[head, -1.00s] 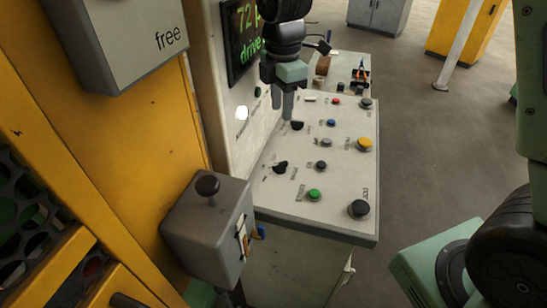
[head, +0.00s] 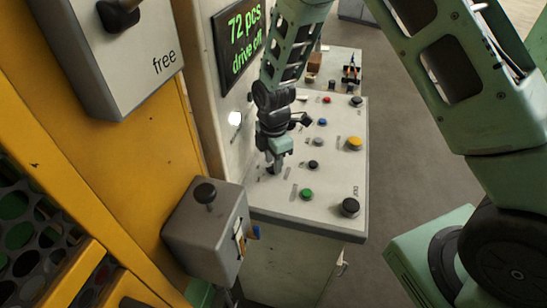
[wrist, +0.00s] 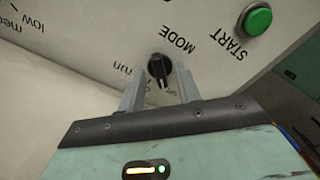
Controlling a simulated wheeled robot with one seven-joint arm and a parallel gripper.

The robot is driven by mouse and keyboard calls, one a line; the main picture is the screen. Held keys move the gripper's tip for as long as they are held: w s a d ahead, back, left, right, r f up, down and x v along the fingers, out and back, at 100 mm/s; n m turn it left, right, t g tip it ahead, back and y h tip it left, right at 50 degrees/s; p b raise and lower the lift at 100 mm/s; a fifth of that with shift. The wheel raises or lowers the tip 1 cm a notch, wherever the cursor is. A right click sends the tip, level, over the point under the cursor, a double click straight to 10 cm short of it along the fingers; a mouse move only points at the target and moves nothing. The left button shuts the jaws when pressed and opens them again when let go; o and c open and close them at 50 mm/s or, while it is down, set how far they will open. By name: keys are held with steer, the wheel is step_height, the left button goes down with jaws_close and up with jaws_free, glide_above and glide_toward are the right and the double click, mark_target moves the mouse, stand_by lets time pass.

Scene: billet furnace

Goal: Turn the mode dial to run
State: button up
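The mode dial (wrist: 159,69) is a black knob on the pale panel, with the word MODE printed beside it and "run" printed at its left in the wrist view. Other position labels are partly hidden by my gripper. My gripper (wrist: 160,95) is open, its two grey fingers on either side of the dial and apart from each other. In the head view my gripper (head: 272,165) points down over the near left part of the panel and hides the dial. Whether the fingers touch the knob, I cannot tell.
The green START button (wrist: 257,20) is near the dial. The panel (head: 335,185) also carries several other buttons, including a large black one (head: 349,207). A grey box with a lever (head: 205,225) stands close at the left. A screen (head: 242,40) reads "72 pcs drive off".

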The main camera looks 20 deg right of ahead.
steer(key=shift+f, duration=0.2)
steer(key=shift+c, duration=0.3)
jaws_close()
